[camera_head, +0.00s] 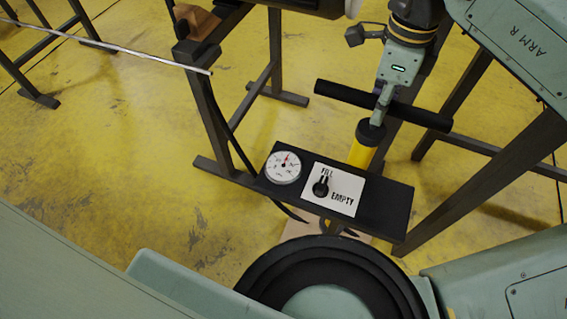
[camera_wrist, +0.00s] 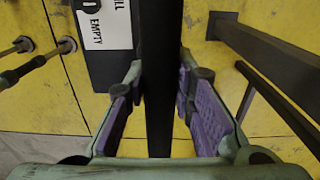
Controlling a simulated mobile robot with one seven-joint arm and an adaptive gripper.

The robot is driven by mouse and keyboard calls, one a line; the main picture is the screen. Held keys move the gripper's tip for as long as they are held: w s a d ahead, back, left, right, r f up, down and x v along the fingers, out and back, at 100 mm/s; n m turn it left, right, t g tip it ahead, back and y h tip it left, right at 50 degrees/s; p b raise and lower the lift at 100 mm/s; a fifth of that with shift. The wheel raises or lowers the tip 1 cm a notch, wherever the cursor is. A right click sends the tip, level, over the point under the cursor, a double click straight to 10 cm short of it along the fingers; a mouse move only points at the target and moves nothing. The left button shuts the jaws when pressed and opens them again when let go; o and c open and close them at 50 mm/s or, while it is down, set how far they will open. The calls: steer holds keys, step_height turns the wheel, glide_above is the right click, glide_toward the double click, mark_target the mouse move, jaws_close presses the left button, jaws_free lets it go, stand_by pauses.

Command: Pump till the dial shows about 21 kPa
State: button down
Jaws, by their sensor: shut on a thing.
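The black T-bar pump handle (camera_head: 340,93) lies across the top of the yellow pump barrel (camera_head: 361,152). My gripper (camera_head: 382,102) is shut on the middle of the handle from above. In the wrist view the purple pads of my gripper (camera_wrist: 159,95) stand on either side of the dark handle bar (camera_wrist: 160,60). The round white dial (camera_head: 283,167) sits on a black panel (camera_head: 385,207). Its red needle points roughly upward; the numbers are too small to read. A black knob (camera_head: 321,186) on the white FILL/EMPTY card (camera_head: 345,186) appears turned towards FILL.
Dark metal frame legs (camera_head: 462,115) stand right of the pump, and another frame (camera_head: 212,125) stands left. A thin pale rod (camera_head: 110,47) crosses the upper left. A dark hose (camera_head: 233,140) runs down to the panel. The yellow floor (camera_head: 130,165) at left is clear.

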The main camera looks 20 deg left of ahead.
step_height(320, 180, up, 22)
steer(key=p, duration=1.5)
step_height(320, 180, down, 23)
steer(key=b, duration=1.8)
steer(key=shift+s, duration=0.15)
steer(key=shift+r, duration=0.1)
step_height(320, 180, up, 23)
steer(key=p, duration=1.7)
step_height(320, 180, down, 24)
steer(key=b, duration=1.8)
steer(key=shift+r, duration=0.45)
